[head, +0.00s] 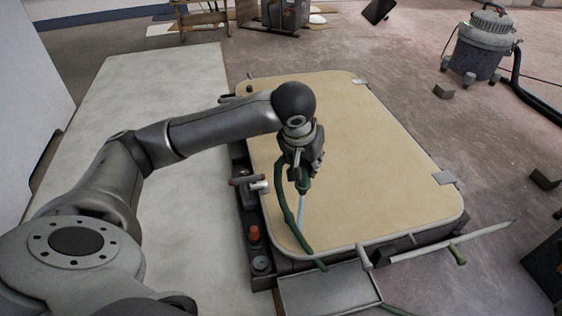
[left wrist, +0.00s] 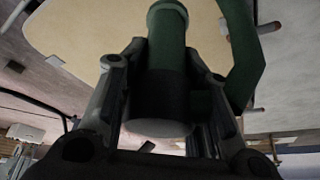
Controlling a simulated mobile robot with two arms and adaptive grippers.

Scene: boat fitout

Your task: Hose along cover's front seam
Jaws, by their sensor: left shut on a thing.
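The cover (head: 380,150) is a large tan panel with rounded corners and a pale edge seam, lying flat on a dark frame. Its front seam (head: 345,248) runs along the near edge. My left gripper (head: 304,172) is above the near left part of the cover, shut on a dark green hose nozzle (head: 305,186) that points down. A pale blue streak (head: 301,207) extends below the nozzle towards the cover. The green hose (head: 287,212) loops down over the near left corner. In the left wrist view the nozzle (left wrist: 167,40) sits between the fingers. My right gripper is not in view.
Left of the cover is a dark strip with a red knob (head: 254,233) and a gauge (head: 261,263). A grey flat tray (head: 325,292) lies in front. A pale rod (head: 470,238) crosses the near right. A vacuum (head: 482,45) stands at the back right.

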